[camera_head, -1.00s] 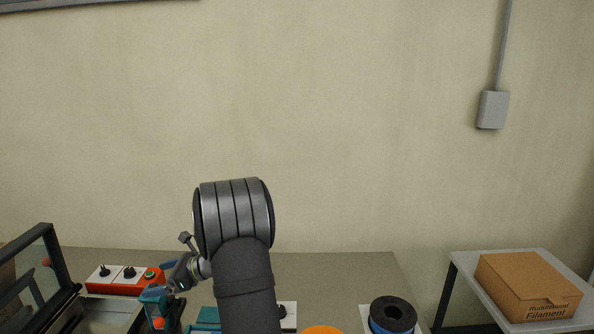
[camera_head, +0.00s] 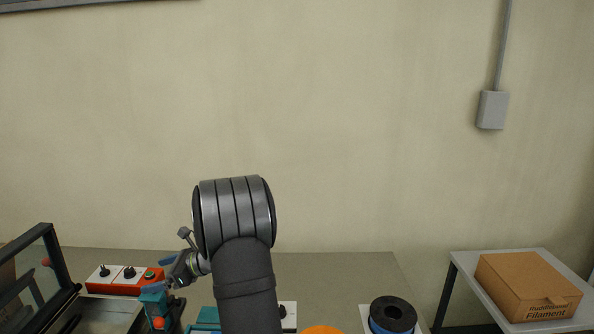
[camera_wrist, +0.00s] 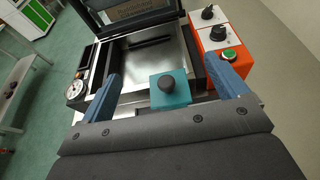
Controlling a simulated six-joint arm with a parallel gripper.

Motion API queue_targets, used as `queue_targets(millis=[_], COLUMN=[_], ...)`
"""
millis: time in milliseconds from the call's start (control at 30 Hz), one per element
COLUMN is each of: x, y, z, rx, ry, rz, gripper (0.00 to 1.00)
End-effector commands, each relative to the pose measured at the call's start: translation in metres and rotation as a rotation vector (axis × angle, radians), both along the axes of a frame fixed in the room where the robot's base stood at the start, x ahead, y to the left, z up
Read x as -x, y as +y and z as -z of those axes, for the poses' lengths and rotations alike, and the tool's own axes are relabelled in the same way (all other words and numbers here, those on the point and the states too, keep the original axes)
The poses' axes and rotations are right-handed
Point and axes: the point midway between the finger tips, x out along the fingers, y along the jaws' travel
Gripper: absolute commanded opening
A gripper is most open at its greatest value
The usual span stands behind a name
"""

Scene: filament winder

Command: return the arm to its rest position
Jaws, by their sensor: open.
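My gripper (camera_wrist: 168,92) is open in the wrist view, with its two blue fingers apart and nothing held between them. Beyond and between the fingers is a teal block with a dark round knob (camera_wrist: 167,84). In the head view my arm rises from the bottom centre and bends over to the left. My gripper there (camera_head: 165,290) is small and partly hidden, low at the left near the orange control box (camera_head: 112,288).
A machine with a raised framed lid (camera_head: 48,262) stands at the far left. A black spool with blue filament (camera_head: 392,315) sits at the bottom right of the bench (camera_head: 340,270). A cardboard box (camera_head: 527,287) lies on a side table at the right.

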Motion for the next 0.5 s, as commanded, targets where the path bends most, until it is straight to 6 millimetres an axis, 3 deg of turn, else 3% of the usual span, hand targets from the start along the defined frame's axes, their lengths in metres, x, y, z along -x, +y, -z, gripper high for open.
queue_targets(millis=[167,500], x=[0.000,0.000], y=[0.000,0.000], z=[-0.038,0.030], rx=[-0.001,0.001], ry=[-0.003,0.006], rz=[0.000,0.000], gripper=[0.91,0.91])
